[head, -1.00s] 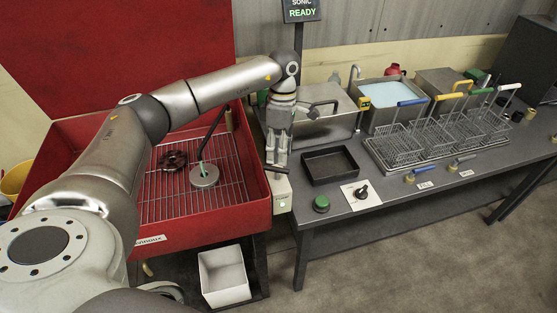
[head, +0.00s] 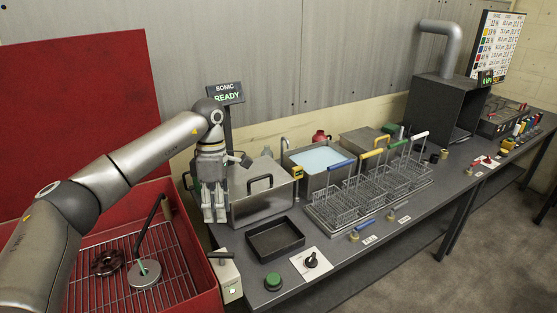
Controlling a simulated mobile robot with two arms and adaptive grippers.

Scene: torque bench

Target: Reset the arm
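My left arm (head: 130,165) reaches in from the left, over the red wash basin. It is bent at the elbow, with its wrist beside the sonic sign. My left gripper (head: 214,218) hangs with its fingers pointing down, in front of the left end of the lidded steel tank (head: 262,203). The two fingers show side by side with a narrow gap. Nothing is seen held between them, but I cannot tell how far they are open. My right gripper is out of view.
The red basin (head: 190,290) holds a rack with a dark handwheel (head: 107,262) and a grey disc (head: 146,274). The bench carries a black tray (head: 275,240), a green button (head: 273,281), a water-filled tank (head: 318,158), wire baskets (head: 370,192) and a dark hooded box (head: 440,112).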

